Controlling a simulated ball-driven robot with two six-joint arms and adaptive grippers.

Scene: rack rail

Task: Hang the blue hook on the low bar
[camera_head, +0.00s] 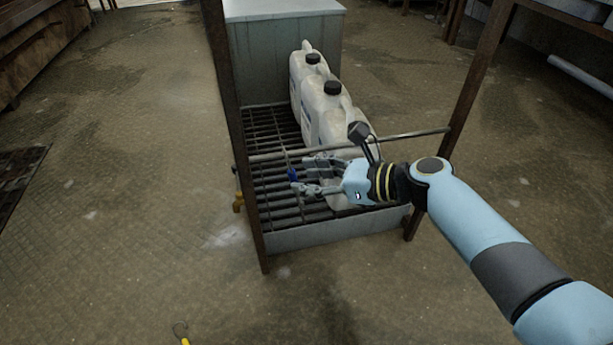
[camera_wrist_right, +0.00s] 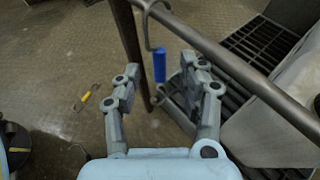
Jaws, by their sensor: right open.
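The blue hook has a grey wire bend and a blue handle (camera_wrist_right: 159,65). In the right wrist view its wire curves over the low bar (camera_wrist_right: 235,66) close to a rack post, and the handle hangs below. In the head view the blue handle (camera_head: 292,173) shows just under the left part of the low bar (camera_head: 415,135). My right gripper (camera_head: 298,174) is open, with its fingertips beside the handle. In the right wrist view the fingers (camera_wrist_right: 160,78) are spread on either side, with a gap to the handle. My left gripper is not in view.
White jugs (camera_head: 330,110) stand on the rack's grated shelf (camera_head: 268,125) behind the bar. Dark posts (camera_head: 240,150) frame the rack. A yellow hook (camera_wrist_right: 87,97) shows low at the left in the wrist view. The floor in front is mostly clear.

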